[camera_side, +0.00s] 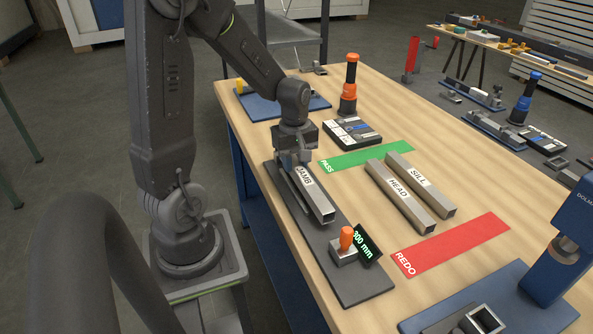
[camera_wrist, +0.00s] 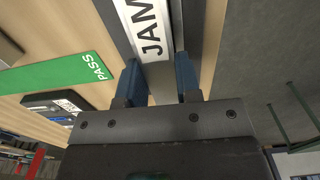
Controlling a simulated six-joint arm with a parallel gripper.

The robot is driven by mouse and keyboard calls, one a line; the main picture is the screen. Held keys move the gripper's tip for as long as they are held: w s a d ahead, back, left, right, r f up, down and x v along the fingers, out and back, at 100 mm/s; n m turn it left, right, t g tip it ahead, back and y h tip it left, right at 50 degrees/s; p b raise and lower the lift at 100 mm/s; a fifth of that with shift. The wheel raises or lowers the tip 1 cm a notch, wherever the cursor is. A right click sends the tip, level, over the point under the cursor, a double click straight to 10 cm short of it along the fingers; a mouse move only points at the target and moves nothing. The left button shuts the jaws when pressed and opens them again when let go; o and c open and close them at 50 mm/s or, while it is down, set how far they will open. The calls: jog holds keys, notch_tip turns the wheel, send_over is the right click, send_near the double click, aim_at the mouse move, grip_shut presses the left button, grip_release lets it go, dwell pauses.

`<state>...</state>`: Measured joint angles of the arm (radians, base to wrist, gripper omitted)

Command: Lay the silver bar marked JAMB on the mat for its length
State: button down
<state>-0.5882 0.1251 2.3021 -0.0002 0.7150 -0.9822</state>
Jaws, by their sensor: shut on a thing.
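The silver bar marked JAMB (camera_side: 318,202) is a square tube with a white label, lengthwise over the dark grey measuring plate (camera_side: 362,288) at the bench's left edge. My gripper (camera_side: 296,162) is shut on its far end. In the wrist view, the blue fingers of my gripper (camera_wrist: 158,82) sit on either side of the JAMB bar (camera_wrist: 178,40). I cannot tell whether the bar rests on the plate or hangs just above it. The green PASS mat (camera_side: 375,157) and the red REDO mat (camera_side: 455,245) lie bare on the bench.
The HEAD bar (camera_side: 408,205) and SILL bar (camera_side: 428,188) lie side by side between the mats. An orange-knobbed clamp (camera_side: 346,242) and a display ending "00 mm" (camera_side: 367,246) stand at the plate's near end. A blue-based machine (camera_side: 545,285) is at the near right.

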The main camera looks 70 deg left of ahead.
notch_tip(320, 180, up, 8)
jog(key=shift+f, duration=0.15)
jog(key=shift+w+d, duration=0.15)
jog(key=shift+w, duration=0.15)
jog(key=w+d+m, duration=0.7)
jog(key=w+d, duration=0.1)
jog(key=w, duration=0.1)
jog(key=m, duration=0.7)
send_over(433, 256)
jog(key=f, duration=0.6)
jog(key=shift+a+f, duration=0.15)
jog(key=shift+a, duration=0.05)
jog(key=shift+d+f+n, duration=0.25)
jog(key=shift+f+n, duration=0.05)
jog(key=shift+f, duration=1.85)
